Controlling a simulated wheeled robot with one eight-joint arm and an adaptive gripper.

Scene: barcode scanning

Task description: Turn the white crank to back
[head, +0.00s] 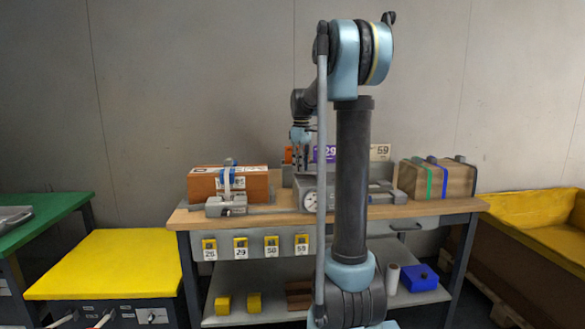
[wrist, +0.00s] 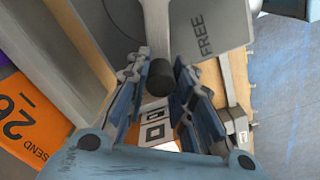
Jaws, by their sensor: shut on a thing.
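The white crank (wrist: 156,28) shows at the top of the wrist view as a pale arm ending in a dark round knob (wrist: 160,74). My gripper (wrist: 160,68) has its two blue-grey fingers on either side of the knob and is shut on it. A grey plate marked FREE (wrist: 207,38) lies beside the crank. In the head view my gripper (head: 300,165) points down over the middle of the workbench, above a grey device with a round dial (head: 309,201). The crank cannot be made out clearly there, and my arm hides part of this area.
An orange-brown box (head: 205,183) stands left on the workbench (head: 185,217), behind a grey device with an upright pale strap or lever. A striped wooden box (head: 455,179) stands right. Yellow tags hang in front. A yellow table (head: 105,262) is left, a yellow bin (head: 530,215) right.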

